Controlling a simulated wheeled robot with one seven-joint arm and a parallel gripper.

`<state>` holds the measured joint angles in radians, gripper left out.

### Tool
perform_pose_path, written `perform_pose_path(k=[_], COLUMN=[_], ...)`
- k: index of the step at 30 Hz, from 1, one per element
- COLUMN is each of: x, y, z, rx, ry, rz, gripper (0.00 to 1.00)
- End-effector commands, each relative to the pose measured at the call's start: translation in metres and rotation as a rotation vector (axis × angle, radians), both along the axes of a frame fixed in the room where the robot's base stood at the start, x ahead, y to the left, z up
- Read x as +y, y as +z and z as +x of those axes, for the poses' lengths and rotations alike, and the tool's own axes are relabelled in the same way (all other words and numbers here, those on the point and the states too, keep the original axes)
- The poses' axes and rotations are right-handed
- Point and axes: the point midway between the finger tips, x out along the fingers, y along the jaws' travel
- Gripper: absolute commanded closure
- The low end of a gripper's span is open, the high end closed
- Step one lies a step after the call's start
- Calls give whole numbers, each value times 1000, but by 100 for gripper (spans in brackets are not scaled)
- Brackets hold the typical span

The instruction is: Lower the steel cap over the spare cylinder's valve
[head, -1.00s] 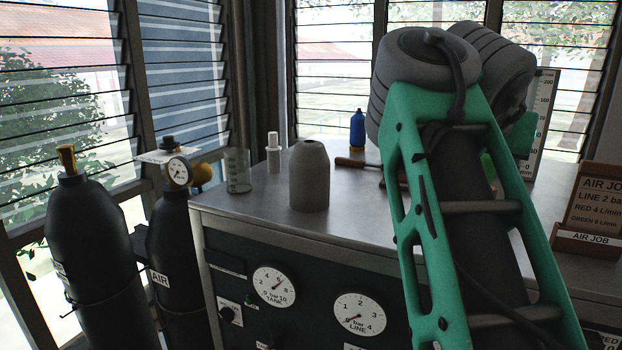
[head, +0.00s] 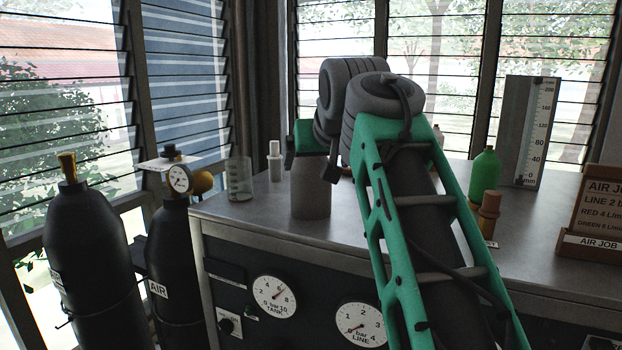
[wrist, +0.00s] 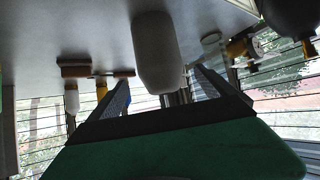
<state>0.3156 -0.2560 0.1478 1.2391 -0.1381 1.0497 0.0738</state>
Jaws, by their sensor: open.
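The steel cap (head: 310,198) is a grey cylinder with a sloped shoulder, upright on the bench. My gripper (head: 326,168) is at the cap's upper part and hides its top in the head view. In the wrist view, which is upside down, the cap (wrist: 157,45) shows between the two spread fingers of my gripper (wrist: 163,80). The jaws are open and I see no grip on it. The spare cylinder (head: 88,245) is black and stands on the floor at the left, its brass valve (head: 67,167) bare. The valve also shows in the wrist view (wrist: 308,46).
The second cylinder (head: 178,265), labelled AIR, carries a gauge (head: 179,178) beside the spare one. The bench front has dials.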

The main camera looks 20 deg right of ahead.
Motion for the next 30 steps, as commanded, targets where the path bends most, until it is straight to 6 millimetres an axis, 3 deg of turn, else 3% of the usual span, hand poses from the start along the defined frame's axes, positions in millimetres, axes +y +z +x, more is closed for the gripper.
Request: perform_pose_path(k=[18, 30], x=[-17, -19], y=[-51, -55], z=[70, 75], rx=[3, 1], ry=[-1, -1], rz=[-1, -2], gripper=[5, 5])
